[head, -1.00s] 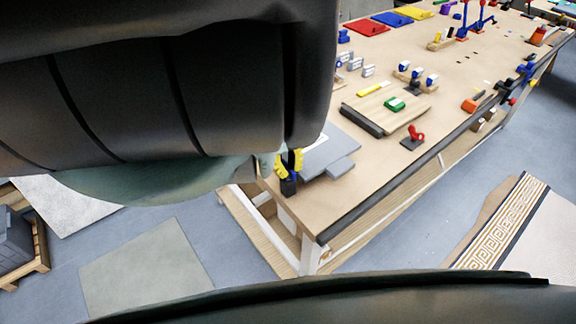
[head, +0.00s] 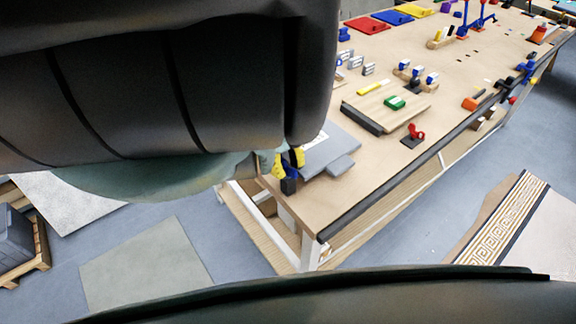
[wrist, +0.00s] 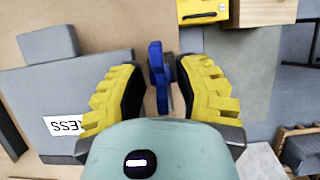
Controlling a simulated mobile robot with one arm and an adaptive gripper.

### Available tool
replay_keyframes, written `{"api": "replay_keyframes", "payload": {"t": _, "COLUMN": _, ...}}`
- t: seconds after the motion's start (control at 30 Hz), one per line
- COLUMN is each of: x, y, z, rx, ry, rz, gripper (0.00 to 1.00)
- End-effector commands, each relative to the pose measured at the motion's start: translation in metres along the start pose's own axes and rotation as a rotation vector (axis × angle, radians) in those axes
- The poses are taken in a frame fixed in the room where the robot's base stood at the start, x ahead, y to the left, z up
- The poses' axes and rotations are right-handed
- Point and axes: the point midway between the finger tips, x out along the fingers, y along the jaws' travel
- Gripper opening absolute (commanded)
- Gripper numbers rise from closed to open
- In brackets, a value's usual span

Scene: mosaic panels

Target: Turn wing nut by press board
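The press board is a grey panel (wrist: 40,90) with a white label ending in "ESS" in the wrist view. It also lies at the near left corner of the table in the head view (head: 325,155). A blue upright wing nut (wrist: 157,75) stands beside its edge. My gripper (wrist: 160,95) has thick yellow fingers with dark pads. The fingers are apart, on either side of the wing nut, with a visible gap at the left. In the head view my gripper (head: 287,163) is over the table corner, and my arm hides much of the left.
The wooden table (head: 330,200) has a dark front rail. A wooden board with a green block (head: 394,103) and a red clamp-like piece (head: 413,134) lie to the right. Open floor lies beyond the table edge.

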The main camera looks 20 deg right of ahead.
Motion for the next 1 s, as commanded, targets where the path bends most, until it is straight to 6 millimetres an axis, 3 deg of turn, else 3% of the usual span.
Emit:
{"api": "replay_keyframes", "payload": {"t": 0.47, "x": -0.009, "y": 0.000, "z": 0.001, "rx": 0.001, "ry": -0.002, "rz": -0.001, "gripper": 0.39}}
{"api": "replay_keyframes", "payload": {"t": 1.0, "x": -0.102, "y": 0.001, "z": 0.000, "rx": 0.002, "ry": 0.002, "rz": 0.001, "gripper": 0.39}}
